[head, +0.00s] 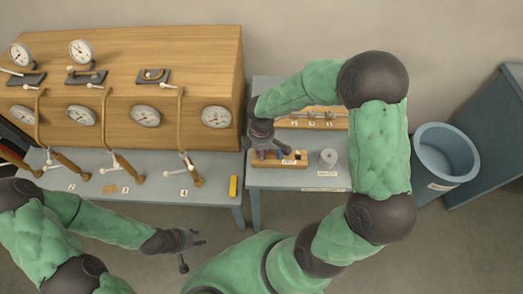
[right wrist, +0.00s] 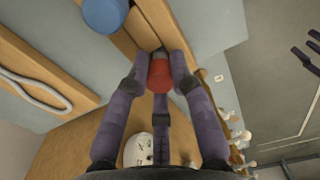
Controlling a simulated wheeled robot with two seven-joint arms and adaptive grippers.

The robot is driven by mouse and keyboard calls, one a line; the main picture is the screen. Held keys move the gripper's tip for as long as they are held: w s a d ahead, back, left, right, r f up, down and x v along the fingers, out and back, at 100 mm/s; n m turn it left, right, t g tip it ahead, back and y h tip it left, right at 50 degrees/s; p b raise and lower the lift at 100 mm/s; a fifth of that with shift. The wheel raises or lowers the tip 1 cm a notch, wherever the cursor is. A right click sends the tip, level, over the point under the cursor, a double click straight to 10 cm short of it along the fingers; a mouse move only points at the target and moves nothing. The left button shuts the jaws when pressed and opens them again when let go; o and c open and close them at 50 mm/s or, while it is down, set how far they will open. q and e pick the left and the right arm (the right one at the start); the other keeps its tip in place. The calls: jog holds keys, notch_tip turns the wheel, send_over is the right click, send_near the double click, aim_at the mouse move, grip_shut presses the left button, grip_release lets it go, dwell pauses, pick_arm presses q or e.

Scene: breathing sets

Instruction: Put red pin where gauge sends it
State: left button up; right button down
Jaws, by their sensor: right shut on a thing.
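The red pin (right wrist: 160,75) shows in the right wrist view between the fingers of my right gripper (right wrist: 161,88), which is shut on it. The pin is at the wooden block; whether it is seated or lifted I cannot tell. In the head view my right gripper (head: 262,150) is over the left end of the small pin block (head: 292,163), hiding the red pin. A blue pin (right wrist: 104,14) stands beside it in the wrist view. My left gripper (head: 187,246) is open and empty before the left table. Several round gauges (head: 146,116) sit on the wooden cabinet (head: 200,65); their readings are too small.
Several numbered hose stations line the left table (head: 215,198), with a yellow block (head: 233,186) at its right end. A wooden rack (head: 318,123) is behind. A blue bin (head: 445,155) stands right.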

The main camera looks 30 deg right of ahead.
jog(key=c, duration=1)
grip_release()
notch_tip(320, 180, up, 12)
